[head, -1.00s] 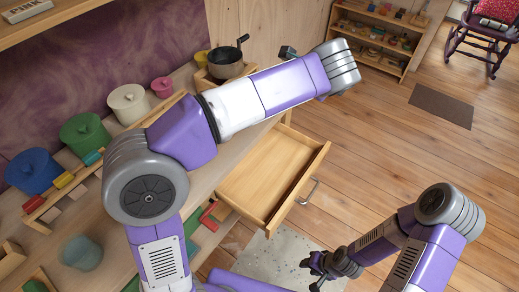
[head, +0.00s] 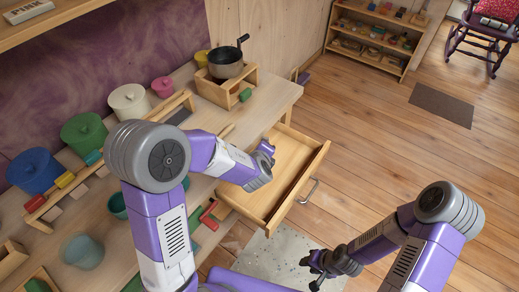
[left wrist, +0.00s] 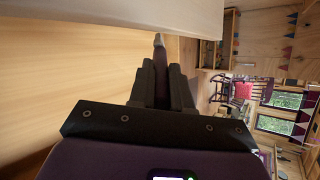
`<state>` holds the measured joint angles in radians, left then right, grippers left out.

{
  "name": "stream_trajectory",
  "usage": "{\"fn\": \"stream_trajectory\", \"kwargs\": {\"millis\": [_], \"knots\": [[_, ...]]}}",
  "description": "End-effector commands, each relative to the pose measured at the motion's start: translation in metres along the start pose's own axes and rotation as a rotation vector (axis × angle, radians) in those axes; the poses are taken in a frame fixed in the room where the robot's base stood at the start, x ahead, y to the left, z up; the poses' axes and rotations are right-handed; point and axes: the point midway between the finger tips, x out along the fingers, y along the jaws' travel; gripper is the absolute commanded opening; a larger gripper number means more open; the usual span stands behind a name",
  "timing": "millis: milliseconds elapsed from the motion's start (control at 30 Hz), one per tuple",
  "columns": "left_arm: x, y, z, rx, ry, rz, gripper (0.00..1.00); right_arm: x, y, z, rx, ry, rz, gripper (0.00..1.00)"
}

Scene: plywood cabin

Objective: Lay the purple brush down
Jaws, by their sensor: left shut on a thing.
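My left gripper (left wrist: 160,75) is shut on a slim, dark purplish thing with a lighter tip (left wrist: 158,41), which I take for the purple brush. Only part of it shows between the fingers. In the head view my left arm reaches over the worktop to the open drawer (head: 312,170), and its wrist hides the fingers and most of the brush. Pale wood is close on the left and top of the left wrist view. My right gripper (head: 312,273) is low at the bottom of the head view, empty, its fingers apart.
The worktop (head: 275,95) holds a wooden box (head: 215,92) with a dark pot, several lidded pots and a rack of coloured blocks. A speckled mat (head: 280,255) lies on the floor below the drawer.

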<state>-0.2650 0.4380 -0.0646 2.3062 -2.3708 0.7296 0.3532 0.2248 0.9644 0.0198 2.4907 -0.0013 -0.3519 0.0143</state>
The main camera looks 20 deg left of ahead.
Motion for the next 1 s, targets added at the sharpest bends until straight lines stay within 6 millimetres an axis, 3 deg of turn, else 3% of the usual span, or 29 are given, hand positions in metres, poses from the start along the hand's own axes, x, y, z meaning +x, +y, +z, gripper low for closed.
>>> {"fn": "stream_trajectory", "kwargs": {"millis": [267, 767, 1000], "knots": [[0.006, 0.015, 0.003, -0.011, -0.019, 0.008, 0.00, 0.003, 0.001, 0.000, 0.000, 0.000, 0.000, 0.38], [0.028, 0.041, -0.015, -0.008, -0.015, 0.006, 0.00, 0.024, 0.009, -0.001, 0.000, 0.000, 0.000, 0.38], [0.031, 0.044, -0.018, -0.008, -0.014, 0.003, 0.00, 0.026, 0.010, -0.001, 0.000, 0.000, 0.000, 0.38]]}}
